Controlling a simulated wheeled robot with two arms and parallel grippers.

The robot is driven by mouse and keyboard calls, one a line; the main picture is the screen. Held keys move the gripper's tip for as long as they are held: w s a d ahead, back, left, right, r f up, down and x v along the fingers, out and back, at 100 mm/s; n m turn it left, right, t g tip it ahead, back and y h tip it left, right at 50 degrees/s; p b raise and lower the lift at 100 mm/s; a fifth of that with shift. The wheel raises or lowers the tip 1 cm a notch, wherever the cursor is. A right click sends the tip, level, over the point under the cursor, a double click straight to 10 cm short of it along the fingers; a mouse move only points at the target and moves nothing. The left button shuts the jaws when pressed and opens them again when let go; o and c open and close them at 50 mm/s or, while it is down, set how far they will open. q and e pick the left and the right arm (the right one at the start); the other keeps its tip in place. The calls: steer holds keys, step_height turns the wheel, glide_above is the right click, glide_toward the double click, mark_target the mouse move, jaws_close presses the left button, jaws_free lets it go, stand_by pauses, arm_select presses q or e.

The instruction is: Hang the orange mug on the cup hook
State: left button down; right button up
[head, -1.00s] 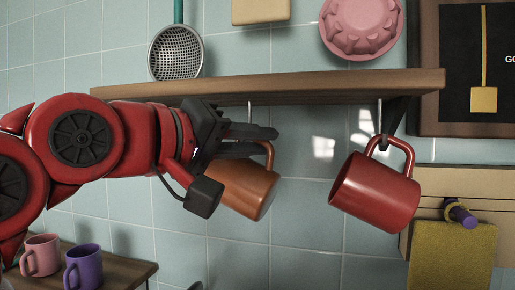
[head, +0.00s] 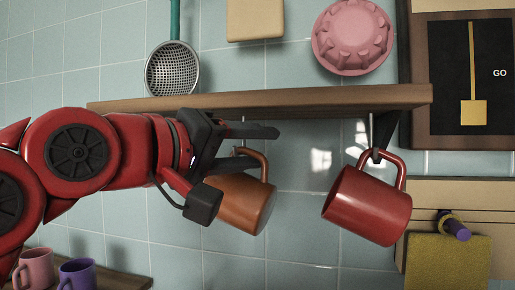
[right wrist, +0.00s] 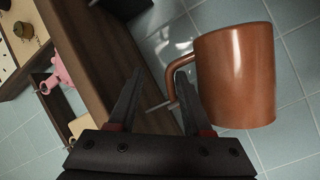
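The orange mug (head: 245,203) hangs tilted under the wooden shelf, its handle up at a thin metal cup hook (head: 243,121). In the right wrist view the mug (right wrist: 236,75) is upper right, its handle (right wrist: 172,82) close to the right-hand finger and at the hook's rod (right wrist: 158,106). My right gripper (head: 262,142) is by the handle, just below the shelf, partly hiding mug and hook. In its wrist view the two fingers (right wrist: 160,78) are apart, with nothing clearly clamped between them. My left gripper is not in view.
A red mug (head: 368,204) hangs from another hook to the right. The shelf (head: 300,99) runs just above the gripper. A pink mug (head: 35,268) and a purple mug (head: 77,273) stand lower left. A strainer (head: 172,70) hangs above the shelf.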

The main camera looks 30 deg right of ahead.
steer(key=shift+w+a+f, duration=0.15)
steer(key=shift+w, duration=0.2)
stand_by(0.4)
steer(key=shift+a, duration=0.1)
